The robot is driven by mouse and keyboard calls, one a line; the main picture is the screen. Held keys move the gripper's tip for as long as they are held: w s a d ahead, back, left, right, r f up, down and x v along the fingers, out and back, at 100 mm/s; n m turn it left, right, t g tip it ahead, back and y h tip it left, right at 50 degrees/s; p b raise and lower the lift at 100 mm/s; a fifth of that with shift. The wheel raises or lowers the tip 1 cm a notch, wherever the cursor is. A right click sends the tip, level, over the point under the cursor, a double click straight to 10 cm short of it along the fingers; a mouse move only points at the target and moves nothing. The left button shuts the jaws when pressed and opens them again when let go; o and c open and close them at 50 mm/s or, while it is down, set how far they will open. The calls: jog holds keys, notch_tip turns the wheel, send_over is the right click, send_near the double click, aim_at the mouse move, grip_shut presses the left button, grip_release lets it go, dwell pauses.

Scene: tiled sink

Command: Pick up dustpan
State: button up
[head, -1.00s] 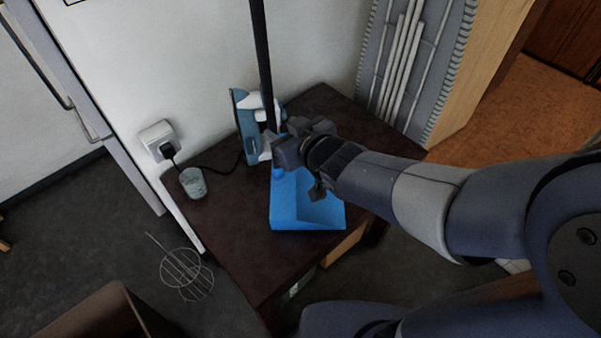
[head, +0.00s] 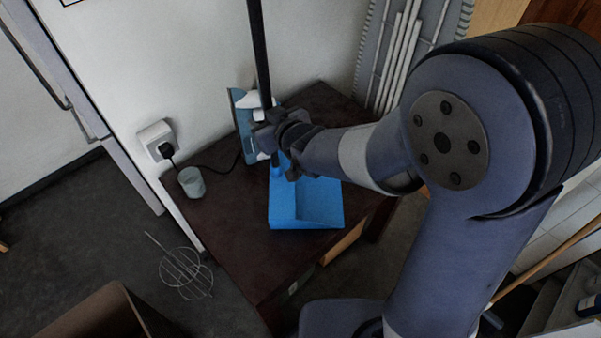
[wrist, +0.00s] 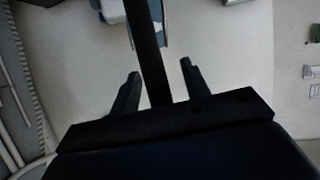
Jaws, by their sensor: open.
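The blue dustpan (head: 310,205) sits on the dark brown table (head: 228,235), with its tray toward me. A long black pole (head: 258,50) rises behind the tray and looks like the dustpan's handle; my arm hides where they join. My gripper (head: 266,132) is at the lower part of this pole. In the wrist view my gripper (wrist: 158,75) is open, and the black pole (wrist: 146,45) passes between its two fingers. I see a gap between the pole and each finger there.
A blue and white iron (head: 243,115) stands close behind my gripper, near the wall. A grey cup (head: 191,182) is at the table's left edge, below a wall socket with a plug (head: 157,140). The table's front left is clear.

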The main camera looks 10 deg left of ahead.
grip_shut()
dwell(0.4)
jog(key=shift+r, duration=0.1)
dwell(0.8)
